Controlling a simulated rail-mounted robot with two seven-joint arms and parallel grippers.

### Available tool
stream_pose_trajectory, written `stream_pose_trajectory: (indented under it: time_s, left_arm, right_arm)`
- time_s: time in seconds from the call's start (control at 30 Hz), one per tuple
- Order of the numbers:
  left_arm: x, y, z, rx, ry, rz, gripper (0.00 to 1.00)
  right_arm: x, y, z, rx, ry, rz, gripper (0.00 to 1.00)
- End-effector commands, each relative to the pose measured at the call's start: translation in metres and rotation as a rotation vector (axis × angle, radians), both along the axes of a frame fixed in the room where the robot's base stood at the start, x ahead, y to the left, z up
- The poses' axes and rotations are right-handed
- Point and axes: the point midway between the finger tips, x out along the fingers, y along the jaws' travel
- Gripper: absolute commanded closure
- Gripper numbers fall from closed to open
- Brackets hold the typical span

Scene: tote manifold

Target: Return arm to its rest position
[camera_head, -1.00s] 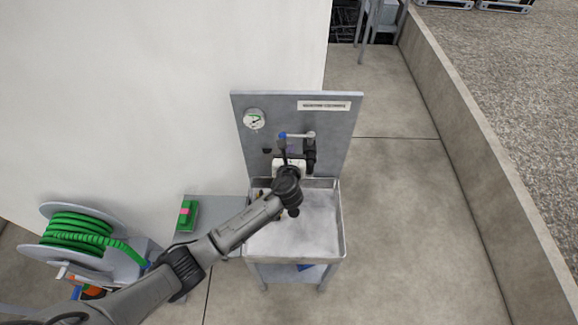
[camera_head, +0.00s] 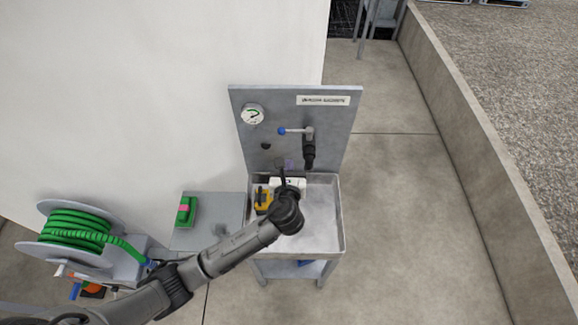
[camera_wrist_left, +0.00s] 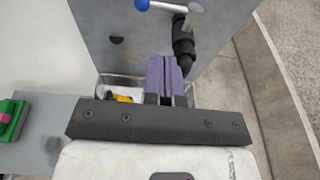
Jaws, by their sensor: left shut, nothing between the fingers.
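My left arm comes in from the lower left in the head view. Its gripper (camera_head: 287,166) is over the back part of the metal sink, in front of the grey back panel (camera_head: 268,122). In the left wrist view the two purple-grey fingers (camera_wrist_left: 165,76) are together with nothing between them. The valve with a blue-tipped lever (camera_head: 296,131) and black outlet is on the panel, just behind and right of the gripper, apart from it. My right gripper is not in view.
The sink tray (camera_head: 341,218) holds a yellow item (camera_head: 263,199), partly hidden. A green block with a pink band (camera_head: 185,212) lies on the grey side table (camera_head: 226,205). A green hose reel (camera_head: 75,232) stands at left. A low concrete wall (camera_head: 482,150) runs along the right.

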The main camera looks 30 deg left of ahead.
Motion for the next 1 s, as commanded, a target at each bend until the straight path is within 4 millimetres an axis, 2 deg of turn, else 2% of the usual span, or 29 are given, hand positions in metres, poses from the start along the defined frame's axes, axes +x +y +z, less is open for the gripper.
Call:
stream_pose_trajectory:
  time_s: [0.33, 0.47, 0.57, 0.73, 0.87, 1.0]
  left_arm:
    - [0.0, 0.0, 0.0, -0.018, -0.009, 0.004, 1.0]
    - [0.0, 0.001, 0.0, -0.136, -0.067, 0.034, 1.0]
    - [-0.002, 0.004, -0.002, -0.314, -0.147, 0.098, 1.0]
    - [-0.01, 0.005, -0.013, -0.759, -0.289, 0.266, 1.0]
    - [-0.02, 0.0, -0.008, -1.132, -0.4, 0.408, 1.0]
    - [-0.029, -0.006, 0.007, -1.479, -0.498, 0.555, 1.0]
  right_arm:
    - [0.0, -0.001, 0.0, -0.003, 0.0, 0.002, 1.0]
    - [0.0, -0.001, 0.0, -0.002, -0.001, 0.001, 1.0]
    - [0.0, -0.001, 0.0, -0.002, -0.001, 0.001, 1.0]
    - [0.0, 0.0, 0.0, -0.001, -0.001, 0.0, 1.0]
    - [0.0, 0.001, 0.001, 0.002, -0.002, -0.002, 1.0]
    - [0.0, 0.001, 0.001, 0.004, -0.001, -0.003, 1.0]
